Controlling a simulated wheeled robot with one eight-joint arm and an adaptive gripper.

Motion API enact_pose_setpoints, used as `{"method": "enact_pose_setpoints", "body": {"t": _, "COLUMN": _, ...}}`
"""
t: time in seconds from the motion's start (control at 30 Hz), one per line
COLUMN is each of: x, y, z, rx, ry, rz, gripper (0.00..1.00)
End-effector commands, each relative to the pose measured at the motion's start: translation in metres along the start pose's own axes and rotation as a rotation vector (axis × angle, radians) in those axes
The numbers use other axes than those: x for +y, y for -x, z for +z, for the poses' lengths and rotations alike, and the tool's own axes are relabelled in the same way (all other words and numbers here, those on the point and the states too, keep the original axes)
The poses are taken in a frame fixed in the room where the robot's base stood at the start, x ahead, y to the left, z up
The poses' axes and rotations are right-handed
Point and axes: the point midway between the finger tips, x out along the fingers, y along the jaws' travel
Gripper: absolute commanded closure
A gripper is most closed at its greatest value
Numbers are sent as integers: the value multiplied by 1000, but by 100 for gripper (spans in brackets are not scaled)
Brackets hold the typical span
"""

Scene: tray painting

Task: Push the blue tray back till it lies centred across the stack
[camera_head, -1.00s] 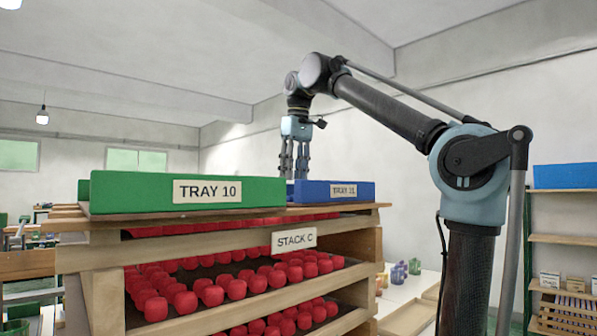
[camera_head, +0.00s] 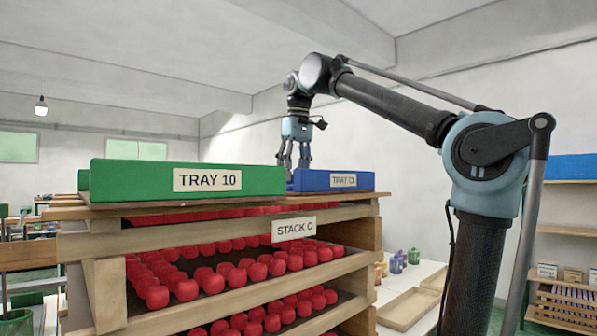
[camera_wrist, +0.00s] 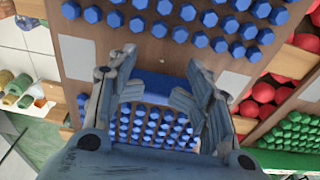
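The blue tray (camera_head: 334,181), with a white label, lies on top of the wooden stack labelled STACK C (camera_head: 294,228), to the right of the green tray. My gripper (camera_head: 293,164) is above the blue tray's left part, pointing down. In the wrist view its fingers (camera_wrist: 163,80) are spread apart with nothing gripped between them. The blue tray also shows there, with its blue rim (camera_wrist: 160,86) between the fingers and rows of small blue pieces (camera_wrist: 155,130) inside. I cannot tell whether the fingers touch the tray.
The green TRAY 10 (camera_head: 188,180) stands beside the blue tray on the stack top. Red pieces (camera_head: 210,275) fill the shelves below. In the wrist view a brown board (camera_wrist: 135,50) bears more blue pieces. A white table (camera_head: 410,280) with small pots is at the right.

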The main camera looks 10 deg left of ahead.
Motion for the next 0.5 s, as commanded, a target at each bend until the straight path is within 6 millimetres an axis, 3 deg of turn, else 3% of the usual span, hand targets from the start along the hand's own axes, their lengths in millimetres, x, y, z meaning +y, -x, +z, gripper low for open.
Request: {"method": "enact_pose_setpoints", "body": {"t": 0.5, "x": 0, "y": -17, "z": 2, "rx": 2, "ry": 0, "rz": 0, "gripper": 63}}
